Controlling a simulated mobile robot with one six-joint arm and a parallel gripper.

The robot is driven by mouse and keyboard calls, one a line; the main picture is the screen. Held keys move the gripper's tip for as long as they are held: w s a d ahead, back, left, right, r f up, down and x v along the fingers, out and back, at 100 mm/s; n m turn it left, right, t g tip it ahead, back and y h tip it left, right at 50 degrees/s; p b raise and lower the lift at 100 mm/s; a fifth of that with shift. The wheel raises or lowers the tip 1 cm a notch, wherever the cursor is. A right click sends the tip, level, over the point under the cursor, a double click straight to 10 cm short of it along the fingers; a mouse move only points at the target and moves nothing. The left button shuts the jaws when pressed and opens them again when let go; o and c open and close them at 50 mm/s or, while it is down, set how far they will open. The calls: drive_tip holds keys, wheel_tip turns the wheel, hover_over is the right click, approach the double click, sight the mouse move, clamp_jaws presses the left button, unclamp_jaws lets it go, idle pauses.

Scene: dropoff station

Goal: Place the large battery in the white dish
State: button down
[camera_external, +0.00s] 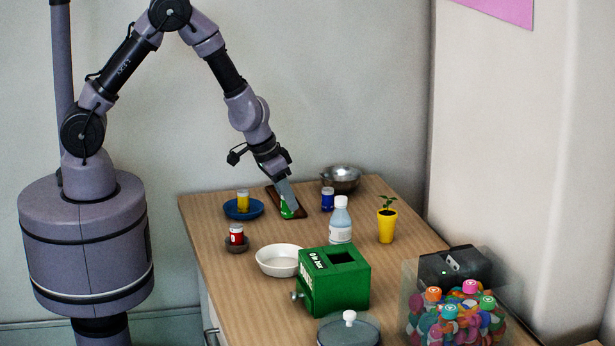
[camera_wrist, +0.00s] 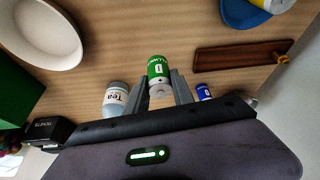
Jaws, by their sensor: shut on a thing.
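The large battery (camera_wrist: 158,68), a green cylinder with white lettering, is held between the two grey fingers of my gripper (camera_wrist: 162,82) in the wrist view. In the external view the green battery (camera_external: 288,209) is at the tip of my gripper (camera_external: 287,198), in front of the brown tray; its height above the table is hard to tell. The white dish (camera_external: 263,266) is round and empty, nearer the front and slightly left of the battery. It also shows at the upper left of the wrist view (camera_wrist: 70,45), apart from the battery.
A brown tray (camera_external: 273,194) lies behind. A yellow battery (camera_external: 243,202) stands on a blue plate (camera_external: 230,212); a red battery (camera_external: 236,233) is in a dark bowl. A blue battery (camera_external: 327,200), bottle (camera_external: 340,228) and green box (camera_external: 345,285) stand right. Bare table separates tray and dish.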

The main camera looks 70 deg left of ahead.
drive_tip(key=s+r, duration=0.7)
drive_tip(key=r, duration=0.1)
drive_tip(key=s+d+f+n, duration=0.1)
drive_tip(key=s+d, duration=0.1)
drive_tip(key=s+d+f+n+y+p, duration=0.1)
drive_tip(key=s+d, duration=0.1)
drive_tip(key=s+d+f+n, duration=0.1)
drive_tip(key=s+d+f, duration=0.1)
drive_tip(key=shift+s+d+n+g, duration=0.15)
drive_tip(key=shift+s+n+g, duration=0.15)
drive_tip(key=shift+s+n, duration=0.1)
drive_tip(key=s+d+f+n+g+y+p, duration=0.1)
drive_tip(key=s+d+f+n+y, duration=0.1)
drive_tip(key=s+d+f+n, duration=0.25)
drive_tip(key=n, duration=0.2)
approach(285, 262)
drive_tip(key=shift+w+a+f+m+p, duration=0.3)
drive_tip(key=shift+w+a+p, duration=0.15)
drive_tip(key=shift+w+a, duration=0.2)
wheel_tip(285, 262, down, 3)
drive_tip(key=shift+r+b, duration=0.1)
drive_tip(key=shift+b, duration=0.65)
drive_tip(key=shift+f, duration=0.3)
drive_tip(key=shift+f, duration=0.15)
